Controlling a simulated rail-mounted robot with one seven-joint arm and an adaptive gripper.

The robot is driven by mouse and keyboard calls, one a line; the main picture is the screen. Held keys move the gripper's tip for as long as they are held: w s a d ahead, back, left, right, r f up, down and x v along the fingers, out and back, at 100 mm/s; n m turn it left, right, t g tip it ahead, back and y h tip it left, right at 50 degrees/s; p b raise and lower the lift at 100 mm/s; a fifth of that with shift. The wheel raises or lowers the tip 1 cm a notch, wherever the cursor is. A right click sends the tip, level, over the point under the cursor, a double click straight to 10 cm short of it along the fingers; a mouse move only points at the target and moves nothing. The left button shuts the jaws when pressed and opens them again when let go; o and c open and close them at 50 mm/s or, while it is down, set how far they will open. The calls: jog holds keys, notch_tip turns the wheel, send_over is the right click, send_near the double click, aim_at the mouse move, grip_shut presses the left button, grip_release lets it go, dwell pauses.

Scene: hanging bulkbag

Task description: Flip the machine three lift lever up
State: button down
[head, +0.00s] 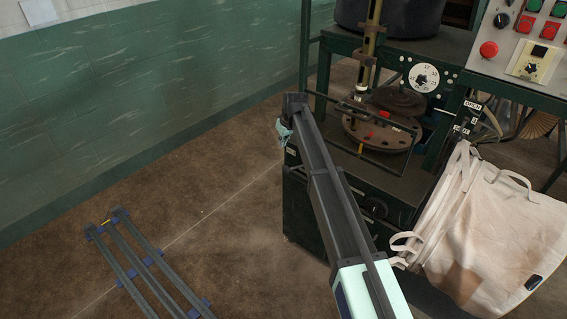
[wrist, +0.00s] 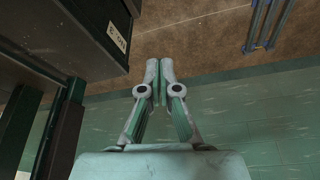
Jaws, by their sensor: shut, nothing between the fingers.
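The dark green machine (head: 400,200) stands right of centre in the head view, with a dial, stacked round weights and a brass post. I cannot single out its lift lever in either view. A black part beside an OPEN label (head: 472,104) sits on the machine's right post. My gripper (head: 284,132) is at the machine's left side, small and partly hidden by my arm. In the wrist view my gripper (wrist: 159,68) is shut and empty, its fingertips together. A dark box-like part of the machine (wrist: 85,35) with a white label (wrist: 117,39) is to its left.
A pale fabric bag (head: 490,235) hangs at the machine's right. A control panel (head: 520,45) with red and green buttons is at upper right. Blue-grey rails (head: 145,262) lie on the brown floor at lower left. The floor between rails and machine is clear.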

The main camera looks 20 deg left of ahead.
aim_at(294, 168)
jog(key=shift+f, duration=0.1)
jog(key=p+x, duration=0.2)
jog(key=x, duration=0.8)
jog(key=shift+s+d+f+p, duration=0.15)
jog(key=shift+s+d, duration=0.45)
jog(key=shift+d, duration=0.2)
jog(key=shift+s+d+f+p, duration=0.15)
jog(key=shift+s+d, duration=0.5)
jog(key=shift+d, duration=0.15)
